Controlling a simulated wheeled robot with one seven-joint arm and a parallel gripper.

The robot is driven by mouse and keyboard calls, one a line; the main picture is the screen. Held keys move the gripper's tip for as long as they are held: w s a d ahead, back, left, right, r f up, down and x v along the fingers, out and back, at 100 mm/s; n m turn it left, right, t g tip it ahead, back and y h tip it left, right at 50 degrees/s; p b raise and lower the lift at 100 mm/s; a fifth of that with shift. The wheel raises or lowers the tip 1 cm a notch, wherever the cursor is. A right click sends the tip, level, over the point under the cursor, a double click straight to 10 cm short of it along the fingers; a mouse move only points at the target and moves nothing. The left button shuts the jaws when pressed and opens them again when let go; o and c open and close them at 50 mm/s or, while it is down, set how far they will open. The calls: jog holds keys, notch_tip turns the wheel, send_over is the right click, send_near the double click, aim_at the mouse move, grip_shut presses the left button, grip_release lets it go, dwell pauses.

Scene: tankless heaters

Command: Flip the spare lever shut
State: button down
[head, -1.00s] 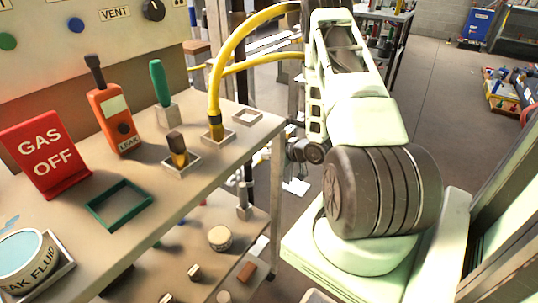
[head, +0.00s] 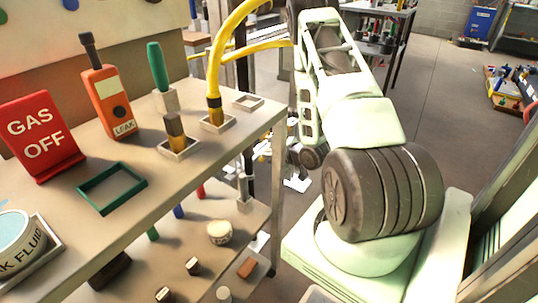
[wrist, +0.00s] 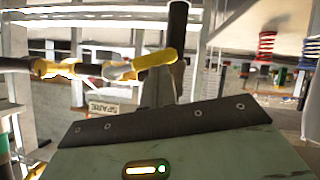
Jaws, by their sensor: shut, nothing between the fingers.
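In the wrist view a yellow lever (wrist: 152,64) sits on a pipe run beside a dark upright pipe. A tag reading SPARE (wrist: 103,108) hangs just below and left of it. My gripper (wrist: 158,84) shows as grey fingers, shut and empty, rising from the dark-edged pale green palm. Its tips overlap the yellow lever's lower edge in the picture; I cannot tell whether they touch. In the head view the lever and my gripper are not visible, and my arm fills the right half.
In the head view a bench (head: 214,160) at left holds a GAS OFF sign (head: 40,135), an orange leak detector (head: 107,103) and a yellow hose (head: 214,75). A lower shelf carries small parts. Red springs (wrist: 266,46) show at right in the wrist view.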

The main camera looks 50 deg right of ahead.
jog(key=d+f+n+h+b, duration=0.2)
jog(key=d+f+b, duration=0.2)
jog(key=f+b, duration=0.2)
jog(key=shift+w+d+f+n+t+h+b, duration=0.3)
jog(key=shift+d+f+n+b, duration=0.1)
jog(key=shift+f, duration=0.4)
jog(key=shift+d, duration=0.1)
dwell(0.3)
jog(key=shift+s, duration=0.1)
jog(key=p+v, duration=0.3)
jog(key=v, duration=1.4)
jog(key=shift+s+p, duration=0.2)
jog(key=shift+p, duration=0.1)
